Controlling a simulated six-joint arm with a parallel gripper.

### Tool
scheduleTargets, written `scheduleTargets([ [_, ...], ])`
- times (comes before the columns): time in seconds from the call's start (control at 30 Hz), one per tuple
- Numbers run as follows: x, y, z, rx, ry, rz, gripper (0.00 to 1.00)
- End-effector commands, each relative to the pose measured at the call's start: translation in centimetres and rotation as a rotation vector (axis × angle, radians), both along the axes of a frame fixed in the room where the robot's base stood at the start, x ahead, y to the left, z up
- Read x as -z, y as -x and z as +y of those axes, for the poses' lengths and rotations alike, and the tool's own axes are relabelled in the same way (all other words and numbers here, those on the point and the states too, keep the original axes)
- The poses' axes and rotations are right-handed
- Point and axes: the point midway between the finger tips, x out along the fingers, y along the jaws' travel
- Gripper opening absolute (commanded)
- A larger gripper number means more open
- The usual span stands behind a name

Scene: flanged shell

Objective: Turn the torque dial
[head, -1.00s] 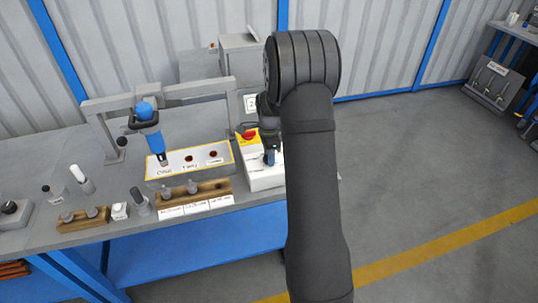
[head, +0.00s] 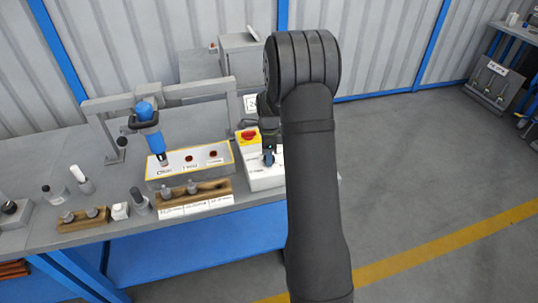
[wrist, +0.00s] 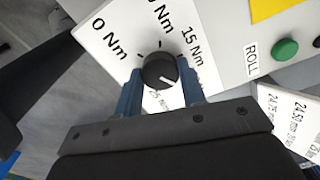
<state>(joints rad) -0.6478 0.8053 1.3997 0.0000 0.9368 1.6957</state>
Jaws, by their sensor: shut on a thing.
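The torque dial (wrist: 160,71) is a round black knob on a white panel (wrist: 103,55) in the wrist view. Labels around it include 0 Nm, 15 Nm and a partly covered one that looks like 25 Nm. A light pointer line on the knob appears to point to the lower right. My gripper (wrist: 160,84) has its blue fingers on either side of the knob and is shut on it. In the head view my gripper (head: 269,158) is low over the white control box (head: 262,178), and the dial is hidden there.
A green button (wrist: 285,49) labelled ROLL is right of the dial. A red and yellow switch (head: 248,135) stands just behind my gripper. Left of the box are a tray with dark holes (head: 180,174), a blue hanging tool (head: 147,130) and a wooden rack (head: 212,188).

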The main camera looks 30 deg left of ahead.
Motion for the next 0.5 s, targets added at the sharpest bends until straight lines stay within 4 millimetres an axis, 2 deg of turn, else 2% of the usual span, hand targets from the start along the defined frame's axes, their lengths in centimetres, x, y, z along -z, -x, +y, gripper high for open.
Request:
scheduleTargets([
  [0.03,-0.14,-0.12,0.02,0.0,-0.002,-0.003,0.41],
  [0.13,-0.12,-0.09,0.02,0.0,-0.001,-0.003,0.59],
  [0.5,-0.62,-0.06,0.02,-0.001,-0.001,-0.002,0.59],
])
